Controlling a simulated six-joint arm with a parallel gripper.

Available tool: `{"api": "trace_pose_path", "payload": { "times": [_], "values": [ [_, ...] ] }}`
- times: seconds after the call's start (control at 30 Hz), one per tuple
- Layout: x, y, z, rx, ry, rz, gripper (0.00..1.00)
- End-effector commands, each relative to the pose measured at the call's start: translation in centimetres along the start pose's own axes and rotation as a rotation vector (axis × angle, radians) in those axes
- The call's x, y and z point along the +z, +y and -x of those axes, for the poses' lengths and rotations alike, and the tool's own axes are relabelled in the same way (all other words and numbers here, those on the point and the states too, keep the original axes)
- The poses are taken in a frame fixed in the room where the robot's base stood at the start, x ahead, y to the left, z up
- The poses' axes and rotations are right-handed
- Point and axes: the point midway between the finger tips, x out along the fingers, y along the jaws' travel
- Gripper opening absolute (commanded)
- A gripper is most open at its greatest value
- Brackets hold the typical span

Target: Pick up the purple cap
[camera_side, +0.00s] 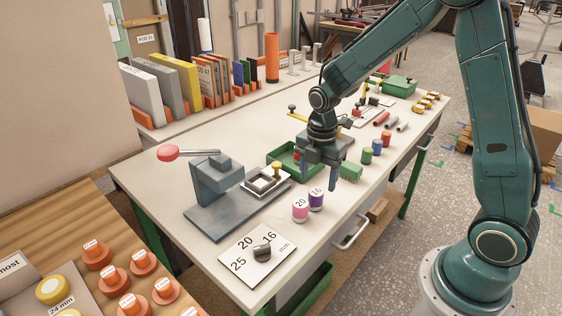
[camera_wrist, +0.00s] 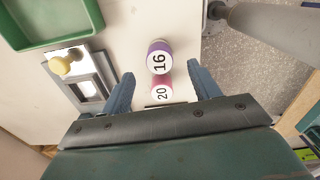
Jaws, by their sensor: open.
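The purple cap (camera_side: 316,199) stands on the white table, with a white top marked 16. It stands right beside a pink cap (camera_side: 300,208) marked 20. In the wrist view the purple cap (camera_wrist: 159,57) is ahead of and between the fingers, and the pink cap (camera_wrist: 162,90) lies closer in, partly at finger level. My gripper (camera_side: 331,178) is open and empty, pointing down above the table, behind and a little right of the caps in the side view. Its two blue fingers (camera_wrist: 163,85) are spread wide in the wrist view.
A grey lever press (camera_side: 217,190) with a red knob stands left of the caps. A green tray (camera_side: 283,157) is behind. Green, blue and red cylinders (camera_side: 377,147) stand along the right edge.

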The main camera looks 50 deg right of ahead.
Motion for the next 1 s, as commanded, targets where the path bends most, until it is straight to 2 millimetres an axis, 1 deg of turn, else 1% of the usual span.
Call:
{"api": "trace_pose_path", "payload": {
  "times": [0.1,0.47,0.57,0.83,1.0],
  "values": [
    [0.0,-0.1,-0.8,-0.001,0.000,0.000,0.61],
    [0.0,-0.1,-1.5,-0.002,0.000,0.000,0.61],
    [0.0,0.0,-2.2,-0.002,0.000,0.000,0.61],
    [0.0,0.1,-5.1,-0.003,0.001,0.000,0.61],
    [0.0,0.1,-6.1,-0.001,0.000,0.000,0.61]
  ]
}}
